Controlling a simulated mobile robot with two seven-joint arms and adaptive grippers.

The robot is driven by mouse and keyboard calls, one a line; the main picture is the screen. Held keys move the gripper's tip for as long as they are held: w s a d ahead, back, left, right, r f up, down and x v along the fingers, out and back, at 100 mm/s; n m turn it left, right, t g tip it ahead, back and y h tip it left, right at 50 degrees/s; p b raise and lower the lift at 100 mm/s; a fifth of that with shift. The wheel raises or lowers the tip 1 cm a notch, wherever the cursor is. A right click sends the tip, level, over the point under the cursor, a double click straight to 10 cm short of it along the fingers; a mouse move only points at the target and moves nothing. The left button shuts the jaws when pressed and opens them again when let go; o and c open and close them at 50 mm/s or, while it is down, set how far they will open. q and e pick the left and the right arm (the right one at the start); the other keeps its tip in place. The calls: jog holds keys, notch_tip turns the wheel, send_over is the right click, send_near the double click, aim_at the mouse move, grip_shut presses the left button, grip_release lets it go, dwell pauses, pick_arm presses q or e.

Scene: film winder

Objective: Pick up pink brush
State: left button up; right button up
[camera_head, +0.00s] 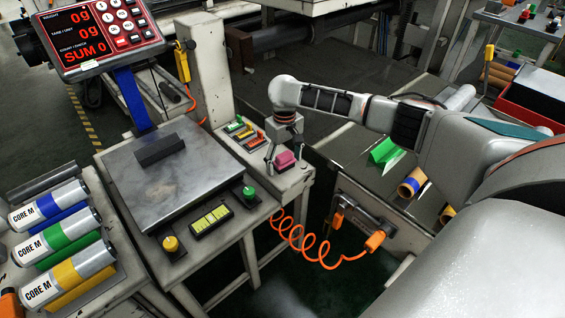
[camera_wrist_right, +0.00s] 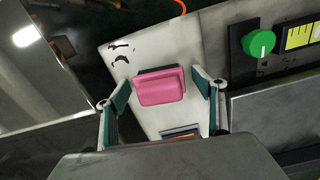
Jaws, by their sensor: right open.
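The pink brush (camera_head: 285,159) lies at the end of the pale machine ledge, right of the scale. It also shows in the right wrist view as a pink block (camera_wrist_right: 162,90) with a dark strip along its far edge. My right gripper (camera_head: 284,152) points down over the brush. Its fingers are apart; in the wrist view one finger is on each side of the brush, with visible gaps (camera_wrist_right: 162,80). Whether the fingertips are level with the brush or above it is hard to tell. My left gripper is not in view.
The scale plate (camera_head: 180,190) with a dark bar (camera_head: 160,149) stands left of the ledge. Coloured markers (camera_head: 244,131) lie behind the brush. An orange coiled cable (camera_head: 310,245) hangs below. Rolls labelled CORE M (camera_head: 65,235) lie at left.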

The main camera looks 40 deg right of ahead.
aim_at(283, 153)
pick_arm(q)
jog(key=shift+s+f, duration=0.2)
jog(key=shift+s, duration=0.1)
pick_arm(e)
jog(key=shift+r, duration=0.1)
jog(key=c, duration=1.2)
jog(key=shift+c, duration=0.2)
jog(key=r+p, duration=0.2)
jog(key=r, duration=0.3)
jog(key=shift+w+r, duration=0.2)
notch_tip(283, 153, up, 2)
jog(key=shift+r+p, duration=0.25)
jog(key=shift+p, duration=0.3)
pick_arm(q)
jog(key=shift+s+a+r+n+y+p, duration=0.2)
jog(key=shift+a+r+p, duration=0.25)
jog(key=shift+p, duration=0.8)
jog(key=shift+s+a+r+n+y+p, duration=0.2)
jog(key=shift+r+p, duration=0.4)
jog(key=shift+p, duration=0.65)
pick_arm(e)
notch_tip(283, 153, up, 12)
jog(key=shift+s, duration=0.2)
jog(key=shift+o, duration=0.8)
jog(key=shift+r, duration=0.1)
